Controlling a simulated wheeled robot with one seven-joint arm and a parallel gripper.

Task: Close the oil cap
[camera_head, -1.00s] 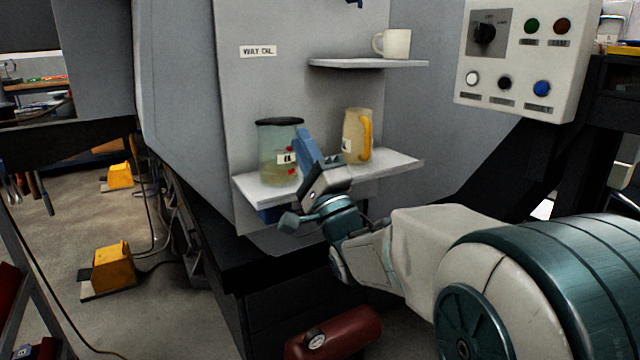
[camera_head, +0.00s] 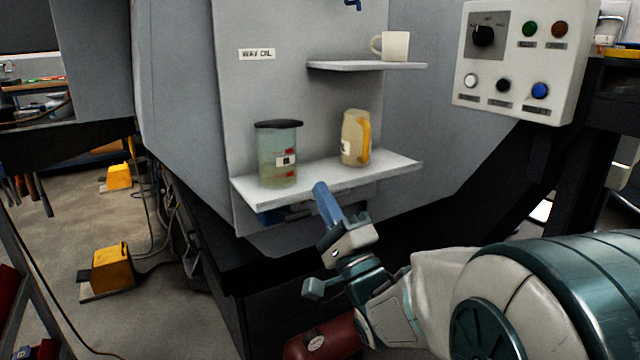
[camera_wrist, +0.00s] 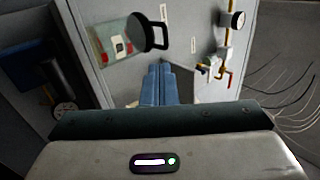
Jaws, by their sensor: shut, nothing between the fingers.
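The oil reservoir (camera_head: 278,160) is a clear greenish container with red marks and a small label, standing on the left of the lower shelf. Its dark oil cap (camera_head: 279,124) lies across the top; whether it is fully seated I cannot tell in the head view. In the wrist view the reservoir (camera_wrist: 112,42) appears tilted, with the black cap (camera_wrist: 136,33) at its top end and a black loop (camera_wrist: 158,31) beside it. My gripper (camera_head: 320,187) has blue fingers, pressed together and empty, in front of and below the shelf edge. The fingers also show in the wrist view (camera_wrist: 158,72).
A yellow-handled jug (camera_head: 352,138) stands right of the reservoir on the lower shelf (camera_head: 395,171). A white mug (camera_head: 396,46) is on the upper shelf (camera_head: 340,66). A control panel (camera_head: 520,60) is at right. A red cylinder (camera_head: 325,340) lies below.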

